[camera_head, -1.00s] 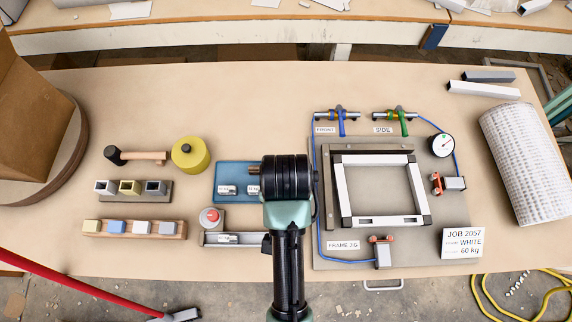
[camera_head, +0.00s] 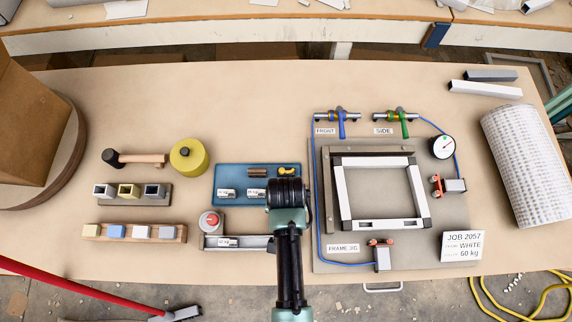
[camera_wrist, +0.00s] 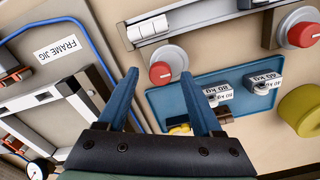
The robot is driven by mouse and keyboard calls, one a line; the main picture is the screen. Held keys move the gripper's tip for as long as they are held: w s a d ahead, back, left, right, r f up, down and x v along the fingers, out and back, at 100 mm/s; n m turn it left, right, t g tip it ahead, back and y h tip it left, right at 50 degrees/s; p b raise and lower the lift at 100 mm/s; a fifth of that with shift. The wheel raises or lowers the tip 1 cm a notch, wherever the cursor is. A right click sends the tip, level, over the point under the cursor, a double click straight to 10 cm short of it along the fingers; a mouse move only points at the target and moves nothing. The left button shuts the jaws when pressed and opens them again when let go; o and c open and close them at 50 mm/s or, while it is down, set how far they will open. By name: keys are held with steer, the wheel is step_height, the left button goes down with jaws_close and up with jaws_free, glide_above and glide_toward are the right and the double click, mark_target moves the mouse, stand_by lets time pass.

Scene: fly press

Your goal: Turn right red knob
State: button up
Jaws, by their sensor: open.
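Two red knobs show in the wrist view, each on a pale round base. The right red knob (camera_wrist: 160,73) lies beside the blue tray, on the frame jig side; my arm hides it in the head view. The left red knob (camera_wrist: 303,34) is also visible in the head view (camera_head: 212,219), at the left end of a grey rail. My gripper (camera_wrist: 159,77) is open with nothing held. Its two blue fingertips appear on either side of the right knob in the wrist view. I cannot tell whether they reach down around it. The arm covers my fingers in the head view.
The blue tray (camera_head: 228,173) holds labelled blocks and small parts. The frame jig (camera_head: 325,255) stands to the right, with a blue hose along its edge. A yellow round object (camera_head: 189,157) and a hammer (camera_head: 140,158) lie left. Bare table lies behind the tray.

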steer(key=shift+f, duration=0.45)
steer(key=shift+c, duration=0.2)
jaws_close()
